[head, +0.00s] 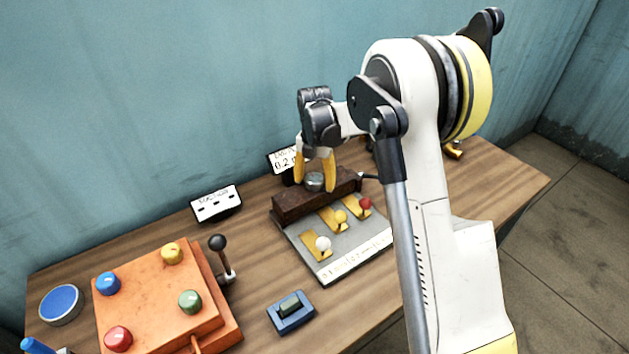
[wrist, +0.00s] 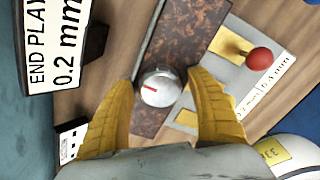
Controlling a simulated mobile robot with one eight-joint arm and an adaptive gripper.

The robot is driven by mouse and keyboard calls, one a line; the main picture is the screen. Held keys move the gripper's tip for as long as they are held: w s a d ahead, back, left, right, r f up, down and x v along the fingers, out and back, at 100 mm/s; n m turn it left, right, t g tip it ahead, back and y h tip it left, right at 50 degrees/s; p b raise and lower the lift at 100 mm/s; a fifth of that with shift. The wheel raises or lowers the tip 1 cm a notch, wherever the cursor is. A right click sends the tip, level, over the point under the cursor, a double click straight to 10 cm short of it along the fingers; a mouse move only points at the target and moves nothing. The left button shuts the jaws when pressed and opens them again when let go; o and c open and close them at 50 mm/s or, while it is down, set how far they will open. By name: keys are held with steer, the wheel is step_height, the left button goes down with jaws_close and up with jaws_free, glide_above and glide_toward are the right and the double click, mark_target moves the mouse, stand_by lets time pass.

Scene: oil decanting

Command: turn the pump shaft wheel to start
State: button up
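A round silver knob with a red mark, likely the pump shaft wheel (head: 314,182), sits on a rusty brown block (head: 290,206). In the wrist view the knob (wrist: 160,88) lies between the fingertips, with the red line on its top face. My gripper (head: 315,187) points down over it, with one yellow finger on each side. In the wrist view my gripper (wrist: 161,79) is open, with a small gap between each finger and the knob. I cannot tell how far down the fingers reach beside it.
A grey plate (head: 300,247) with yellow tabs and white, yellow and red balls lies in front of the block. An "END PLAY 0.2 mm" sign (wrist: 62,45) stands close behind. An orange box (head: 150,290) with coloured knobs, a black-knobbed lever (head: 217,243) and a blue block (head: 290,312) are nearby.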

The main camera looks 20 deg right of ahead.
mark_target(315, 177)
steer(key=shift+r, duration=0.15)
step_height(315, 177, up, 12)
stand_by(0.6)
steer(key=s+r+m+t+b, duration=0.1)
steer(key=s+r+m+t, duration=0.1)
steer(key=s+r+m, duration=0.35)
steer(key=s+r+m+t, duration=0.1)
steer(key=s+r+m, duration=0.1)
steer(key=s+m, duration=0.55)
steer(key=s+f+m+t, duration=0.2)
steer(key=s+m, duration=0.5)
steer(key=s, duration=0.1)
steer(key=s+f+m+t+b, duration=0.1)
steer(key=s+f+m+t, duration=0.1)
steer(key=s+m, duration=0.6)
steer(key=shift+s+f, duration=0.4)
steer(key=shift+f, duration=0.2)
